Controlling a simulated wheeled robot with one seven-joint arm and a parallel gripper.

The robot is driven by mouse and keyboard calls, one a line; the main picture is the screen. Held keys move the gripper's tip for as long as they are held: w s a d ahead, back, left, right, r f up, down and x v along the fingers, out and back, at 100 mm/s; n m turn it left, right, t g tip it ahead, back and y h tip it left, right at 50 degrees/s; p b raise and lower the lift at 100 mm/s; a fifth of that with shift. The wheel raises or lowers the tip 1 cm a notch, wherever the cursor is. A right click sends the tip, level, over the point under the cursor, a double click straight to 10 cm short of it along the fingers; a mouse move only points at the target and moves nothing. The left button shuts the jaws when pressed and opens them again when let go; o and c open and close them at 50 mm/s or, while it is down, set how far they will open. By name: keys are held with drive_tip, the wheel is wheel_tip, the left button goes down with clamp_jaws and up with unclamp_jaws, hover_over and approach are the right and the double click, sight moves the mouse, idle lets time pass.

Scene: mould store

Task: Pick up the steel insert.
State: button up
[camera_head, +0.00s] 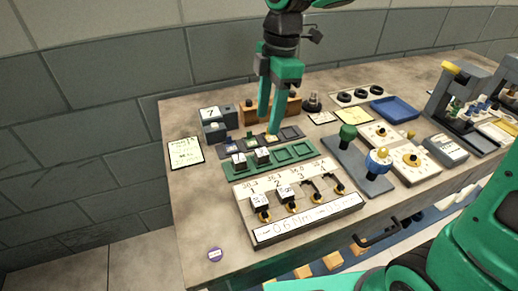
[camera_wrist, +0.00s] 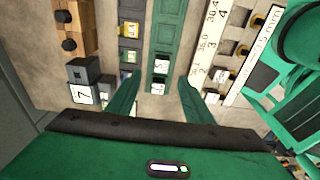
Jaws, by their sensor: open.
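Two small grey metallic blocks with white labels sit in the left pockets of a green tray (camera_head: 302,151): a left block (camera_head: 239,160) and a right block (camera_head: 262,155). Both also show in the wrist view, one farther (camera_wrist: 161,63) and one nearer (camera_wrist: 158,88). Two similar labelled blocks stand in the numbered fixture (camera_head: 312,212). I cannot tell by its label which one is the steel insert. My gripper (camera_head: 268,130) is above the trays, pointing down. In the wrist view its fingers (camera_wrist: 159,78) are spread apart, with the tray's blocks between them in the picture and nothing held.
A dark tray (camera_head: 290,132) with small colour-marked pieces lies behind the green tray. A grey block marked 7 (camera_head: 210,113) and a wooden rack (camera_head: 287,108) stand behind. Knobbed tools (camera_head: 347,135) stand right. A blue tray (camera_head: 395,108) is empty. The table's left front is mostly clear.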

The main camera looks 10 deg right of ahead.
sight(262, 152)
drive_tip(key=f, duration=0.4)
drive_tip(key=shift+a, duration=0.2)
drive_tip(key=shift+s+a+f, duration=0.1)
drive_tip(key=shift+a+f, duration=0.05)
drive_tip(key=shift+f, duration=0.85)
drive_tip(key=shift+s+a+f, duration=0.15)
drive_tip(key=shift+a+f, duration=0.05)
drive_tip(key=shift+f, duration=0.8)
drive_tip(key=shift+s+a+f, duration=0.1)
drive_tip(key=shift+a+f, duration=0.05)
drive_tip(key=shift+f, duration=0.85)
drive_tip(key=shift+c, duration=0.6)
clamp_jaws()
